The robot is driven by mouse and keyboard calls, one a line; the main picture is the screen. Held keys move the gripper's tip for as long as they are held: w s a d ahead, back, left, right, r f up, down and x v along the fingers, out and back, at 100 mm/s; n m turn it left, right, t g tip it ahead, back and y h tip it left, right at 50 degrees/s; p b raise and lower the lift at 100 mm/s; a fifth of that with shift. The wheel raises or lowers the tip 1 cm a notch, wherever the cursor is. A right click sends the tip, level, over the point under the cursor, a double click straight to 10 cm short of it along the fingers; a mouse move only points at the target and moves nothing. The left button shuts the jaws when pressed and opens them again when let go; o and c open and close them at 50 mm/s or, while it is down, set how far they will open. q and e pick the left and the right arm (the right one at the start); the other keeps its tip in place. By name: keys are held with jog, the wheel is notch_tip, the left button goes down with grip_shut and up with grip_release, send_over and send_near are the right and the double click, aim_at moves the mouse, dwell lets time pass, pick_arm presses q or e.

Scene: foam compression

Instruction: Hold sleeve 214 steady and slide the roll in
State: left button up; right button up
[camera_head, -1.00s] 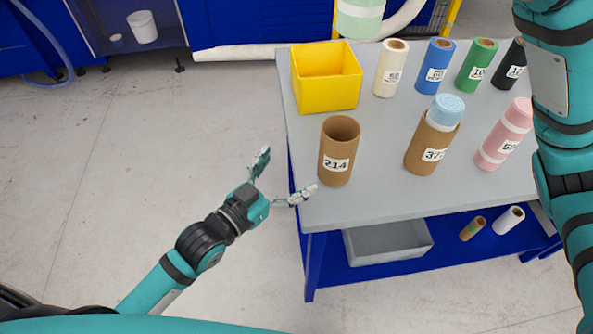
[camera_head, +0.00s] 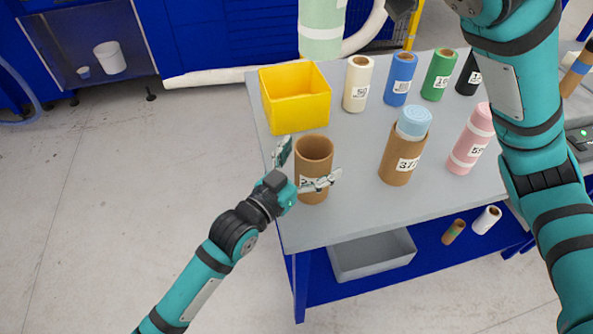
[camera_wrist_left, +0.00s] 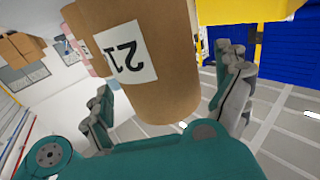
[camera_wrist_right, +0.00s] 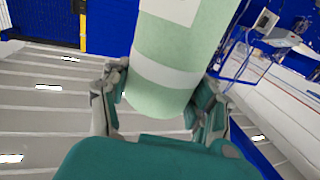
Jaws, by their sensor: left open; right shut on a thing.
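Sleeve 214 (camera_head: 314,150) is an open brown cardboard tube standing upright near the table's left front. My left gripper (camera_head: 309,168) is open, with one finger on each side of the sleeve. In the left wrist view the sleeve (camera_wrist_left: 170,70) stands between the fingers (camera_wrist_left: 172,97), and its label shows upside down. The roll (camera_head: 321,30) is pale green with a white band, held up above the table's back, its top cut off by the frame. In the right wrist view my right gripper (camera_wrist_right: 160,95) is shut on the roll (camera_wrist_right: 165,95).
A yellow bin (camera_head: 296,100) stands behind the sleeve. Brown sleeve 373 (camera_head: 401,160) with a blue roll in it and a pink roll (camera_head: 470,140) stand to the right. White, blue, green and black rolls line the back of the grey table (camera_head: 345,220).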

aim_at(338, 34)
pick_arm(q)
jog(key=shift+w+d, duration=0.25)
jog(key=shift+w, duration=0.05)
jog(key=c, duration=1.2)
jog(key=shift+c, duration=0.2)
pick_arm(e)
notch_tip(338, 34, down, 13)
jog(key=n+g+y, duration=0.2)
jog(key=shift+d+f+y, duration=0.1)
jog(key=shift+y, duration=0.3)
jog(key=shift+f, duration=2.3)
